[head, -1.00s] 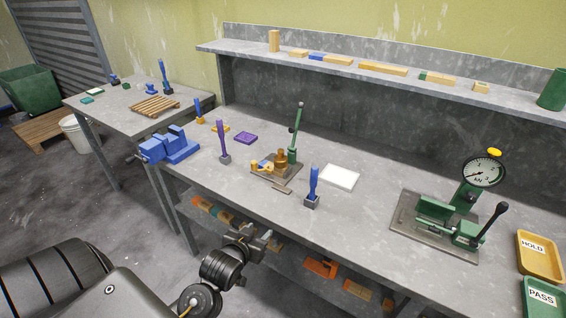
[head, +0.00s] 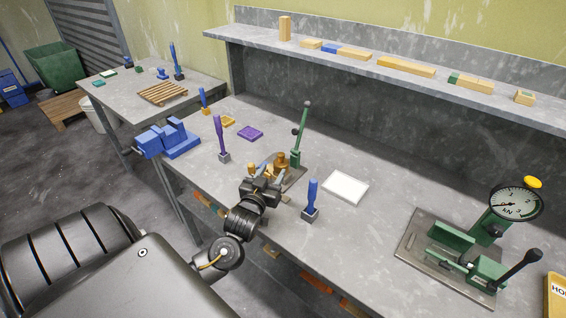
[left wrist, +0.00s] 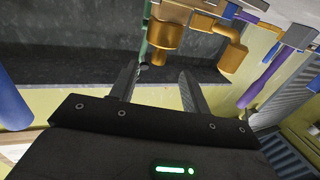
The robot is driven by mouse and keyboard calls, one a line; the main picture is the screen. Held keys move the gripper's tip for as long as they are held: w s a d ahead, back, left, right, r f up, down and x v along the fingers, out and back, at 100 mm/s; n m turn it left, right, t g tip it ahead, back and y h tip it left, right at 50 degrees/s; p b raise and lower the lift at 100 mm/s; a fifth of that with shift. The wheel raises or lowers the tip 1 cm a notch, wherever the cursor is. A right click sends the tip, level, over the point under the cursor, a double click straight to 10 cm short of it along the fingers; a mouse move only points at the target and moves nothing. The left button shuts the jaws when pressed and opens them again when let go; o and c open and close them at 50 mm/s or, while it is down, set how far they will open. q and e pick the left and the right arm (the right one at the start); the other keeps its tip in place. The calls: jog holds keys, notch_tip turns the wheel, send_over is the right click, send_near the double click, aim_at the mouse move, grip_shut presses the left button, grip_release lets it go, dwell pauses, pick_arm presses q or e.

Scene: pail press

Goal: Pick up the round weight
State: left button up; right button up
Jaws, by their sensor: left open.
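The round weight, a brass stepped cylinder (head: 281,159), stands on the base plate of the small green lever press on the bench, beside the lever. It also shows in the left wrist view (left wrist: 167,38), upside down at the top centre. A smaller brass piece (head: 253,170) is to its left, partly hidden by my gripper; in the left wrist view (left wrist: 233,57) it is to the right. My left gripper (head: 267,175) is open and empty just in front of the weight; its fingers (left wrist: 158,88) point towards it, apart from it. My right gripper is not in view.
The green lever (head: 300,135) rises right behind the weight. A blue-handled stamp (head: 312,200) and white tile (head: 345,186) are to the right, a purple-handled stamp (head: 220,140) and blue vise (head: 170,140) to the left. A gauge press (head: 470,245) stands far right.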

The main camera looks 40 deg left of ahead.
aim_at(283, 154)
pick_arm(q)
jog(key=p+x, duration=0.1)
jog(key=x, duration=0.4)
jog(key=shift+w+a, duration=0.1)
jog(key=shift+w+r, duration=0.1)
jog(key=p+x, duration=0.2)
jog(key=x, duration=0.3)
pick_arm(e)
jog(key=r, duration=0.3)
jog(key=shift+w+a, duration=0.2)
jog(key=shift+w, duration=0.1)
pick_arm(q)
jog(key=shift+c, duration=0.5)
grip_shut()
